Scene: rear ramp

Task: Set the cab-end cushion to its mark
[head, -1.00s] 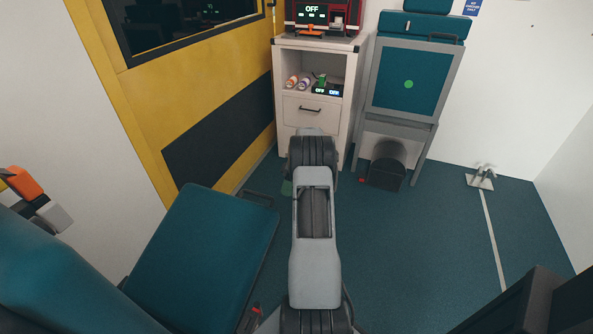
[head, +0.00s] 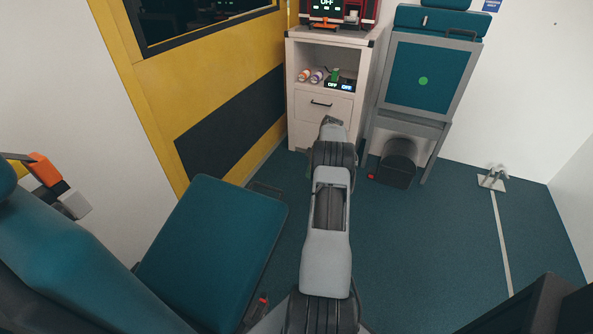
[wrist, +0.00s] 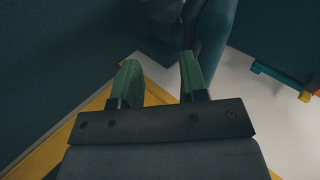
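A teal seat cushion (head: 212,240) lies flat at the lower left in the head view, with a dark handle (head: 266,190) at its far edge. In the head view my arm hides the fingers.
A white cabinet (head: 317,112) with a drawer and open shelf stands at the back. A dark rounded object (head: 398,163) is on the floor under the framed panel. A floor bracket (head: 492,178) stands at the right. Blue floor (head: 430,240) is clear right of my arm.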

